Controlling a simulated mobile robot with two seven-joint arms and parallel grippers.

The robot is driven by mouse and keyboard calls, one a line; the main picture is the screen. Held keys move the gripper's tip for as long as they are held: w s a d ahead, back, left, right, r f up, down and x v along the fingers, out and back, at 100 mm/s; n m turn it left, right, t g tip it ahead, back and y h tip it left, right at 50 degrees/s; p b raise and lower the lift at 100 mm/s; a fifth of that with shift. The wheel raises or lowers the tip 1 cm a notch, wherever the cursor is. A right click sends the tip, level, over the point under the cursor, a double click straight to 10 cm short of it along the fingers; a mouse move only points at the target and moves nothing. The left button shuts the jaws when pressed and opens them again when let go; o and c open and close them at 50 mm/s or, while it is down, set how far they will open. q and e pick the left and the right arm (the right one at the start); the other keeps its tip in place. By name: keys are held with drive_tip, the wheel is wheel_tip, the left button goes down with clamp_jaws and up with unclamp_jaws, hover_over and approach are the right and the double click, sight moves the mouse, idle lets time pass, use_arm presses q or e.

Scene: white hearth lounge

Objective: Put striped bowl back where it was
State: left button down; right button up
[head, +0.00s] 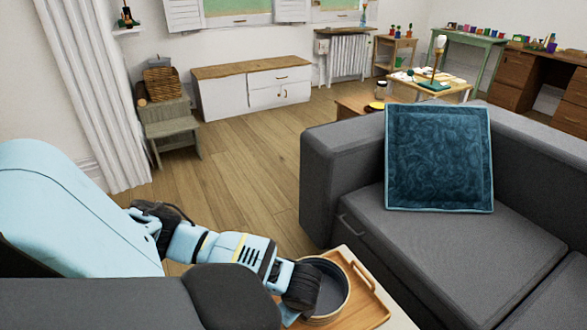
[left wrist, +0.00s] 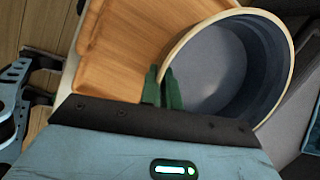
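The bowl (head: 333,292), dark grey inside with a pale rim, is at the wooden tray (head: 374,312) at bottom centre of the head view. I cannot make out its stripes, or whether it touches the tray. In the left wrist view the bowl (left wrist: 215,70) is at the right and the tray (left wrist: 122,50) at the left. My left gripper (left wrist: 162,88) has its green fingers close together across the bowl's near rim, one outside and one inside, shut on it. In the head view my left gripper (head: 302,290) hides part of the bowl's left side. My right gripper is out of view.
A grey sofa (head: 420,240) with a teal cushion (head: 438,160) stands right of the tray. Dark grey upholstery (head: 235,298) lies beneath my left arm. Open wooden floor (head: 235,165) extends toward a white cabinet (head: 253,95) and a small step stool (head: 172,130).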

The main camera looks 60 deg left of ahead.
use_arm(q)
drive_tip(key=shift+r+p, duration=0.5)
drive_tip(key=shift+r, duration=1.85)
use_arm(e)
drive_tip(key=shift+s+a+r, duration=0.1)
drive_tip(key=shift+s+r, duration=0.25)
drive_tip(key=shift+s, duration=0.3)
